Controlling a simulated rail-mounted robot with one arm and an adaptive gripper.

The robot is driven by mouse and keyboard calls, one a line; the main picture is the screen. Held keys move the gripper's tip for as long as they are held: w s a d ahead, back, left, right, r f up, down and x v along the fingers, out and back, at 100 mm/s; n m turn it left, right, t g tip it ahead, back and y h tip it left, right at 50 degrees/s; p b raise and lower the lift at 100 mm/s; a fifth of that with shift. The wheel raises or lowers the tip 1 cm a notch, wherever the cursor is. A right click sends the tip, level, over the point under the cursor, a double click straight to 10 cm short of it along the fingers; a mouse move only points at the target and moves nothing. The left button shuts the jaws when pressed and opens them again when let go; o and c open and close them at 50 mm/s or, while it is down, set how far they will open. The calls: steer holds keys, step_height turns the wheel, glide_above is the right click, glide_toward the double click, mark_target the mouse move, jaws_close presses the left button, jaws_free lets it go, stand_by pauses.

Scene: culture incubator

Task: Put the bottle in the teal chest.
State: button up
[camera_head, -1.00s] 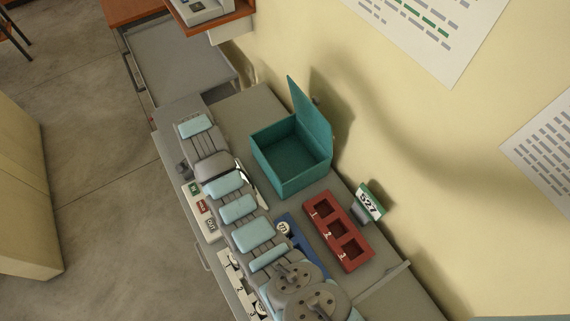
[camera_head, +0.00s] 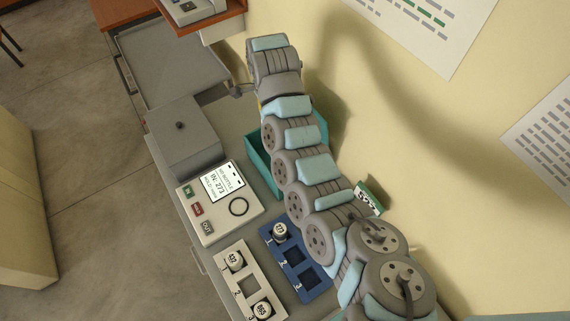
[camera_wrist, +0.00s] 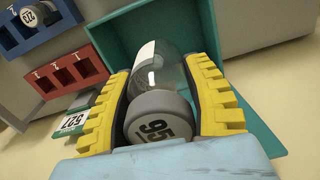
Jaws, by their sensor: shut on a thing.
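The bottle (camera_wrist: 158,75) is clear glass with a white label and a grey cap marked "95", its last digits cut off. My gripper (camera_wrist: 163,68) has yellow ridged fingers shut on the bottle's sides in the wrist view. The teal chest (camera_wrist: 130,38) lies behind the bottle there, its walls around the far side and right. I cannot tell whether the bottle is inside or above it. In the head view my arm hides most of the teal chest (camera_head: 261,168), its lid, and the gripper and bottle.
A grey device (camera_head: 222,200) with a screen and buttons stands left of the chest. A white rack (camera_head: 245,283) holds two bottles; a blue rack (camera_head: 297,268) holds one. A red rack (camera_wrist: 67,73) shows empty slots. A "527" sign (camera_head: 369,198) stands near the wall.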

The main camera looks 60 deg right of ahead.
steer(key=s+d+r+m, duration=0.1)
steer(key=s+d+r, duration=0.1)
steer(key=s+d, duration=0.15)
steer(key=shift+s+a+f+b, duration=0.1)
steer(key=shift+f+b, duration=1.6)
steer(key=shift+f, duration=4.4)
steer(key=shift+a+f+b, duration=0.1)
steer(key=shift+f+b, duration=1.55)
steer(key=shift+f, duration=4.45)
steer(key=shift+f+b, duration=0.3)
steer(key=shift+f, duration=1.4)
steer(key=shift+f, duration=0.15)
steer(key=o, duration=1.1)
